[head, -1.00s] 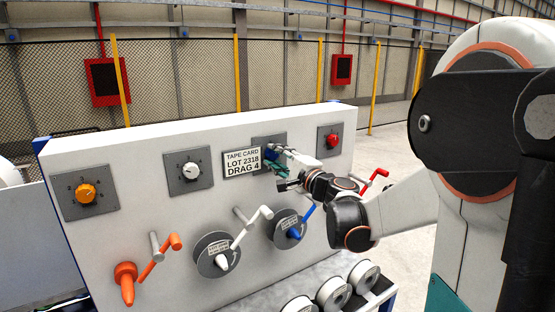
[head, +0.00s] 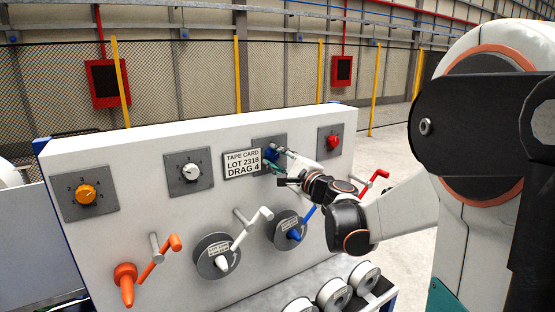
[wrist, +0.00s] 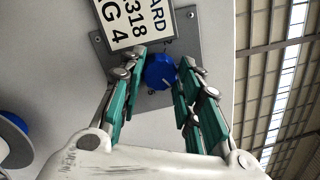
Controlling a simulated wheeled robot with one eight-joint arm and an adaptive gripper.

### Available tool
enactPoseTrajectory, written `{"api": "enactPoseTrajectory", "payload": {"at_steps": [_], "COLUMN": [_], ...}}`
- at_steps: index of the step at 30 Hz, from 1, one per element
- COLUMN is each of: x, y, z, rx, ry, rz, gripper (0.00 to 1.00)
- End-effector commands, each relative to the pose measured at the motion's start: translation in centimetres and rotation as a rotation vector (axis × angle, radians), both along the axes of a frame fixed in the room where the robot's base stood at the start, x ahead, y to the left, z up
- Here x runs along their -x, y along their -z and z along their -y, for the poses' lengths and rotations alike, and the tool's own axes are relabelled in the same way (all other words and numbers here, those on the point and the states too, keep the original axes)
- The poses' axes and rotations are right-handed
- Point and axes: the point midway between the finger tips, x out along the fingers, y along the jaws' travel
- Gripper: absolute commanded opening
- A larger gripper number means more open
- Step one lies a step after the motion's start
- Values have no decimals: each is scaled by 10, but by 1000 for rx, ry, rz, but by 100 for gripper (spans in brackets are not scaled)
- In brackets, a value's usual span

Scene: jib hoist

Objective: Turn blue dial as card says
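The blue dial (wrist: 160,72) sits on a grey square plate (wrist: 100,45) on the white panel. In the head view the dial (head: 270,154) shows just right of the card. The card (head: 242,163) reads "TAPE CARD LOT 2318 DRAG 4"; part of it shows tilted at the top of the wrist view (wrist: 130,20). My gripper (wrist: 162,68) has one finger on each side of the dial, with the fingertips close against it; it appears shut on the dial. The dial's scale is largely hidden, and I cannot read its setting.
On the same panel are an orange dial (head: 86,194), a white dial (head: 190,172) and a red dial (head: 333,142). Below are cranks, including a white one (head: 252,225) and a red one (head: 374,182), projecting from the panel. White spools (head: 335,293) stand at the bottom.

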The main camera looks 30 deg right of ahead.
Motion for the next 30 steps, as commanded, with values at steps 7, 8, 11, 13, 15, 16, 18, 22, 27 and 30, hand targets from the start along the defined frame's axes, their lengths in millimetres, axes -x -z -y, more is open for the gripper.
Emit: {"api": "enactPoseTrajectory", "payload": {"at_steps": [7, 8, 11, 13, 15, 16, 18, 22, 27, 30], "x": [1, 1, 0, 2, 6, 9, 18, 40, 63, 71], "y": [1, 1, 1, 1, 1, 1, 2, 4, 7, 7], "z": [0, 0, 0, 0, 1, 1, 3, 4, 6, 6], "rx": [2, 2, 2, 2, 2, 2, 2, 3, 2, 2], "ry": [1, 1, 1, 1, 1, 2, 3, 4, 3, 1], "rz": [-1, -1, -1, 0, 0, -1, 0, -1, 0, 0], "gripper": [52, 52, 52, 52, 52, 52, 52, 52, 52, 52]}}
